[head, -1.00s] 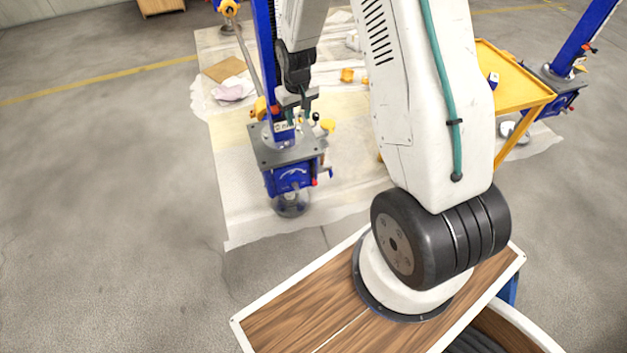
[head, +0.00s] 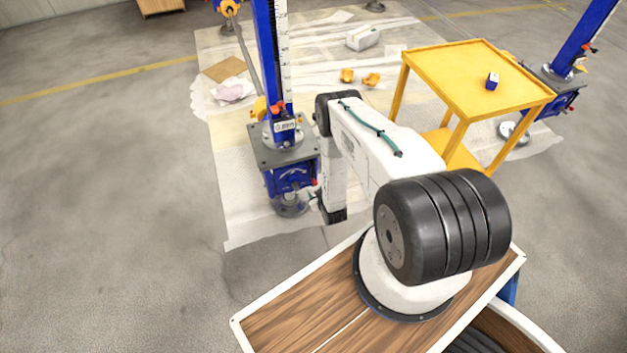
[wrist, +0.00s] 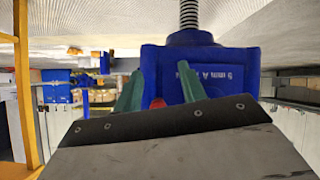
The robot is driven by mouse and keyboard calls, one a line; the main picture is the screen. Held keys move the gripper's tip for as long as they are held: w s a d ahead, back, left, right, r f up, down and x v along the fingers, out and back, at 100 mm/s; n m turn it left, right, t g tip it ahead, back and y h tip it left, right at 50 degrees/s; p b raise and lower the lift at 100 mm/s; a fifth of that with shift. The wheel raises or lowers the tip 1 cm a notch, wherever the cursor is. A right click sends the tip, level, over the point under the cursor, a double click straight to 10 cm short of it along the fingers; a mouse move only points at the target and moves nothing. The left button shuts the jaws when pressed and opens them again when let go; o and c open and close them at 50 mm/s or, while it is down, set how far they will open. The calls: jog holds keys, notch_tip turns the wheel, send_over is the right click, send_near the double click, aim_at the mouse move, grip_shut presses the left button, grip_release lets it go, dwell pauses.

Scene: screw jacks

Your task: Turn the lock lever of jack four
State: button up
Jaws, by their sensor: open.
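The near screw jack has a blue column (head: 265,55), a grey top plate (head: 262,150) and a blue gearbox (head: 290,180) with a small red lever end (head: 314,182) at its right. Its number is not readable. My arm reaches down just right of this gearbox, and my gripper is hidden in the head view. In the wrist view my gripper (wrist: 160,75) is open, its two green fingers pointing at the blue gearbox (wrist: 230,75). A red lever end (wrist: 157,103) shows between the fingers, apparently not clamped. Its lower part is hidden by the gripper body.
White sheeting (head: 235,205) covers the floor under the near jack. Bare floor is free at left.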

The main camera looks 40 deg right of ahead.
aim_at(316, 185)
jog(key=r+t, duration=0.1)
jog(key=t, duration=0.1)
jog(key=s+r+t+h, duration=0.1)
jog(key=t, duration=0.1)
jog(key=s+r+t+h, duration=0.1)
jog(key=t, duration=0.1)
jog(key=shift+s+a+r+n, duration=0.1)
jog(key=shift+s+a+n, duration=0.1)
jog(key=shift+a+n, duration=0.15)
jog(key=shift+w+d+r+t, duration=0.1)
jog(key=shift+r+t, duration=0.05)
jog(key=shift+t, duration=0.15)
jog(key=x, duration=0.7)
jog(key=shift+w, duration=0.2)
jog(key=shift+d, duration=0.1)
grip_shut()
